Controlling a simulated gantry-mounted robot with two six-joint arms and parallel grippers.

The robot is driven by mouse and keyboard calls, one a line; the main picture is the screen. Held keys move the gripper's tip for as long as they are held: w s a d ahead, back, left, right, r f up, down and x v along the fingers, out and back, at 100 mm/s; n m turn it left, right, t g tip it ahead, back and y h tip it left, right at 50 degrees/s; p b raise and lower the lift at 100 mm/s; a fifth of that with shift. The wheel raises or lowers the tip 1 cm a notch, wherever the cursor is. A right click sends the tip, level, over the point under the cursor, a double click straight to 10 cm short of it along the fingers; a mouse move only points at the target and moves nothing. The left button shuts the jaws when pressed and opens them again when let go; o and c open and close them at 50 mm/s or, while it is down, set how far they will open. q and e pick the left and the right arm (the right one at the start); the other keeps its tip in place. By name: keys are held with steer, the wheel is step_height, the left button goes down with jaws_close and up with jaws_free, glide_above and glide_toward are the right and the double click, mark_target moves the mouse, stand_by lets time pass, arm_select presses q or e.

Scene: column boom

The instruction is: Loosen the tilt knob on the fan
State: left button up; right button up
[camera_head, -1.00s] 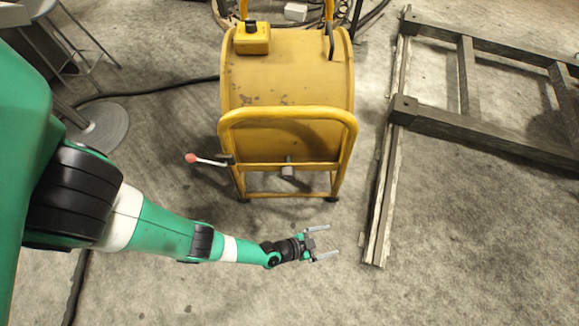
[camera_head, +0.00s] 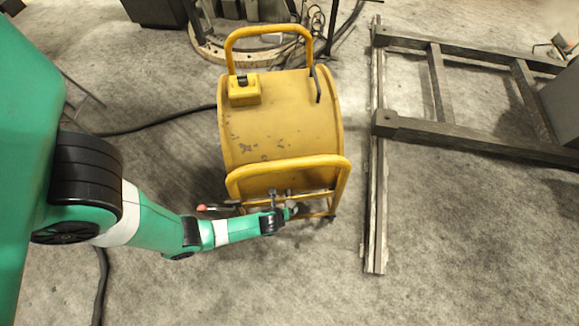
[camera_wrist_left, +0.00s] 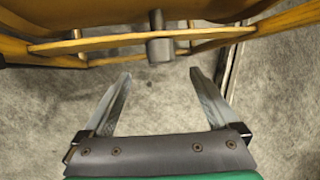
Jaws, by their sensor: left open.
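The fan (camera_head: 280,125) is a yellow drum in a tubular yellow frame, standing on the floor in the head view. The tilt knob looks to be the dark grey cylinder (camera_wrist_left: 160,48) on the frame's lower crossbar in the left wrist view. My left gripper (camera_wrist_left: 160,74) is open and empty. Its two fingertips lie just short of the knob, one to each side, with a visible gap. In the head view my left gripper (camera_head: 283,201) is at the frame's lower front and largely hides the knob. My right gripper is not in view.
A red-tipped lever (camera_head: 202,207) sticks out left of the fan, close to my left forearm. A yellow box (camera_head: 243,93) sits on the drum. A dark metal frame (camera_head: 440,95) lies to the right. A black cable (camera_head: 150,126) runs left. Front floor is clear.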

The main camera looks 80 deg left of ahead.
mark_target(290, 205)
arm_select(q)
steer(key=b+x, duration=0.6)
steer(key=x, duration=0.4)
steer(key=shift+d+b, duration=0.15)
steer(key=shift+b, duration=0.2)
steer(key=shift+w, duration=0.1)
steer(key=c, duration=1.4)
steer(key=shift+o, duration=0.2)
